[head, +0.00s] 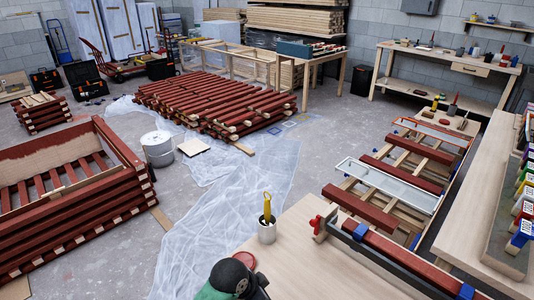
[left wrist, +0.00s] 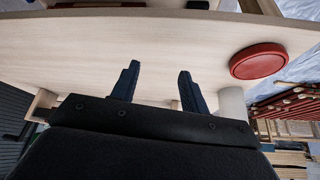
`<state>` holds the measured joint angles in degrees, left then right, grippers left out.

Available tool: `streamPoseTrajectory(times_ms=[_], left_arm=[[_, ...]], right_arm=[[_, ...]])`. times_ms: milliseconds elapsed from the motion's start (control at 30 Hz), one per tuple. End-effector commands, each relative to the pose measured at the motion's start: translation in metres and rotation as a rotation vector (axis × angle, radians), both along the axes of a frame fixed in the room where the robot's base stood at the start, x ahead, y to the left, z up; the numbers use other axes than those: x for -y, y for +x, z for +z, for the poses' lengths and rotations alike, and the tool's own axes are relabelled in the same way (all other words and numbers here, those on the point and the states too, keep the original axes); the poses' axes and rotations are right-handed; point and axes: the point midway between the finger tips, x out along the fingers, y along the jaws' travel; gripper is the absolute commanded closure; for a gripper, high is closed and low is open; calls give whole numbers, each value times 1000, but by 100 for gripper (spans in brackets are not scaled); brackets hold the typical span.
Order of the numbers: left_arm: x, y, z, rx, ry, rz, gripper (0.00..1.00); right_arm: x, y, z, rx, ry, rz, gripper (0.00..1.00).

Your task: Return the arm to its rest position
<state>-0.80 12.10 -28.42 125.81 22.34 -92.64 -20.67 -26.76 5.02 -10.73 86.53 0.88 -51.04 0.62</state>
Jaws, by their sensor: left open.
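My left gripper (left wrist: 158,70) shows in the left wrist view with its two dark fingers apart and nothing between them. It is over the pale wooden bench top (left wrist: 75,45). A red round lid (left wrist: 258,62) and part of a white cup (left wrist: 231,101) are to the right of the fingers, apart from them. In the head view the white cup (head: 267,233) stands upright on the bench with a yellow-handled tool (head: 267,208) in it. The red lid (head: 243,260) is partly hidden by a dark and green shape at the bottom edge. My right gripper is in neither view.
Colourful containers (head: 525,207) line the right-hand bench. Plastic sheeting (head: 220,215) covers part of the floor.

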Motion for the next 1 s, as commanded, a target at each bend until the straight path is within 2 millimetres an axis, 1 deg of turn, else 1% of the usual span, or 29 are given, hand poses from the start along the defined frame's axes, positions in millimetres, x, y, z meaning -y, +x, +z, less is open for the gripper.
streamPoseTrajectory(times_ms=[33, 167, 300, 500, 600, 800, 1000], left_arm=[[-10, -11, -5, -14, -4, 49, 55], [-38, -33, -14, -40, -4, 183, 55], [-71, -60, -23, -69, 4, 329, 55], [-121, -102, -33, -103, 36, 535, 55], [-140, -118, -36, -114, 53, 612, 55], [-168, -143, -38, -126, 81, 715, 55], [-188, -161, -38, -133, 106, 789, 55]], right_arm=[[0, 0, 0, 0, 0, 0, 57], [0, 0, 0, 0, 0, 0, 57], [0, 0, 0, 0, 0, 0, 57], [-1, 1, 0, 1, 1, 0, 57], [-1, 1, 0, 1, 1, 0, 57], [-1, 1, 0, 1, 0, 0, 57], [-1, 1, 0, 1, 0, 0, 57]])
